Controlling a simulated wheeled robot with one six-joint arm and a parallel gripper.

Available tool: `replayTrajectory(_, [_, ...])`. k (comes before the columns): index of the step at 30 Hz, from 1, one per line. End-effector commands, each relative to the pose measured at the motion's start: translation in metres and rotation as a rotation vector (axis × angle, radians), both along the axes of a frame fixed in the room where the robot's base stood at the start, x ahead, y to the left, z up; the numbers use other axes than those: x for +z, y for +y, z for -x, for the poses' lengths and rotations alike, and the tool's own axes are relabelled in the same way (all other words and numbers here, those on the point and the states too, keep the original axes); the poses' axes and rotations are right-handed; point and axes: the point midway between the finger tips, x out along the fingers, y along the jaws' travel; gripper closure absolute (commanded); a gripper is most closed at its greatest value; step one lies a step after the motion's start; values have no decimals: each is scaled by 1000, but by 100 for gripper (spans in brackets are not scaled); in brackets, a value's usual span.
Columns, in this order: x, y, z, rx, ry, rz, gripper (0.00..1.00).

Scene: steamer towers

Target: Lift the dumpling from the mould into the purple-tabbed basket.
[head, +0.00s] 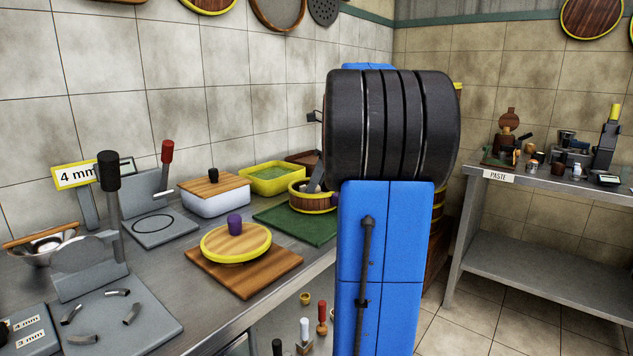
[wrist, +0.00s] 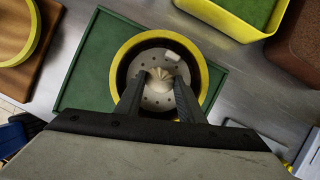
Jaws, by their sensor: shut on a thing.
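A pale, pleated dumpling (wrist: 160,74) is between the fingertips of my gripper (wrist: 160,82) in the wrist view. My gripper is shut on it. Below or around it is a round basket (wrist: 203,62) with a yellow rim, dark inner wall and perforated grey floor. I cannot tell whether the dumpling touches that floor. A small pale piece (wrist: 173,55) shows beside it, near the far wall.
The green mat (head: 270,222) lies under the basket. A yellow tub (head: 272,178) and a brown container (wrist: 299,48) stand behind. A yellow-rimmed lid (head: 226,248) with a purple knob rests on a wooden board (head: 262,277). A white box (head: 216,201) stands further left.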

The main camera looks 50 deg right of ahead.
Motion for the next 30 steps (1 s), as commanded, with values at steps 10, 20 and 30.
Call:
replayTrajectory(10, [-1, 0, 0, 0, 0, 0, 87])
replayTrajectory(20, [-5, 0, 0, 0, 0, -1, 87])
replayTrajectory(30, [-9, 0, 0, 0, 0, -1, 87])
